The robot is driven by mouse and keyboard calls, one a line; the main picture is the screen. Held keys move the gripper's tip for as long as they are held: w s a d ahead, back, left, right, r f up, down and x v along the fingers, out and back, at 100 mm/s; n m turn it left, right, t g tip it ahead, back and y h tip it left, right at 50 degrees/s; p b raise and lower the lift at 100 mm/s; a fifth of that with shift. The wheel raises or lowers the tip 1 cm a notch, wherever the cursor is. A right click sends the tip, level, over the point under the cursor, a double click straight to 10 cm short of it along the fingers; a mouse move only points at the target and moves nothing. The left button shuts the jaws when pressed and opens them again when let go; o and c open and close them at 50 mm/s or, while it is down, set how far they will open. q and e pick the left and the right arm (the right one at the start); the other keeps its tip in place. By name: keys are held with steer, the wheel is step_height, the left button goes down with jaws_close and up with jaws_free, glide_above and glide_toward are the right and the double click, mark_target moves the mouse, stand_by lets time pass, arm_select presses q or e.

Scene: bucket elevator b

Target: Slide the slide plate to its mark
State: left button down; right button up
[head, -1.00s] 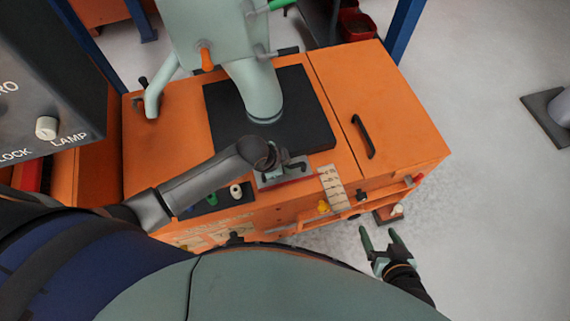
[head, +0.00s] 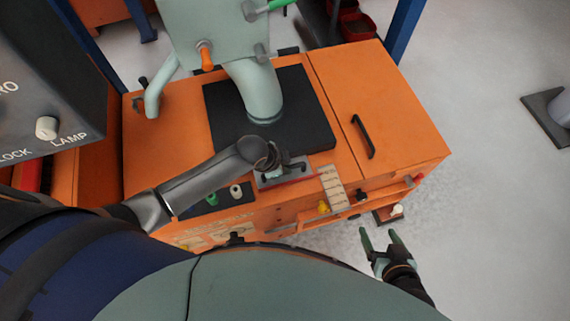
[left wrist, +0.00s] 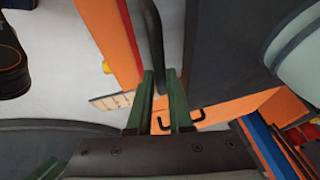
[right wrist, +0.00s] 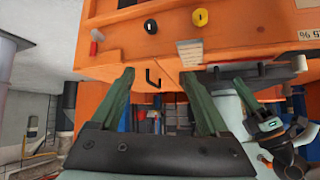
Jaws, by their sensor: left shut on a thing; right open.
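The slide plate (head: 268,181) appears as a small grey plate at the front edge of the orange cabinet, in front of the black top panel. My left gripper (head: 270,160) is over it, shut on a dark bar-like handle (left wrist: 152,40); the left wrist view shows that bar between the gripper's green fingers (left wrist: 160,100). The wrist hides part of the plate. A beige strip with dark marks (head: 332,188) lies just right of the plate. My right gripper (head: 383,241) is open and empty, low at the right of the cabinet.
The orange cabinet (head: 385,115) has a black door handle (head: 362,136) on its right part. A pale green pipe (head: 261,95) rises from the black panel (head: 305,120). A control box (head: 50,80) stands at left. The floor at right is mostly clear.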

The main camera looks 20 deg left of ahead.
steer(key=shift+r, duration=0.1)
arm_select(q)
steer(key=shift+s+d+r+p, duration=0.1)
steer(key=shift+s+p, duration=0.15)
steer(key=shift+p, duration=0.15)
steer(key=shift+s+d+p, duration=0.5)
steer(key=shift+s+p, duration=0.15)
steer(key=shift+p, duration=0.1)
steer(key=shift+s+d, duration=0.1)
steer(key=shift+s, duration=0.1)
steer(key=c, duration=1.2)
jaws_free()
steer(key=o, duration=0.4)
steer(key=shift+c, duration=0.2)
steer(key=shift+w, duration=0.1)
arm_select(e)
steer(key=shift+s+d+r, duration=0.35)
steer(key=shift+d+r, duration=0.15)
steer(key=shift+d, duration=0.1)
steer(key=shift+r, duration=0.1)
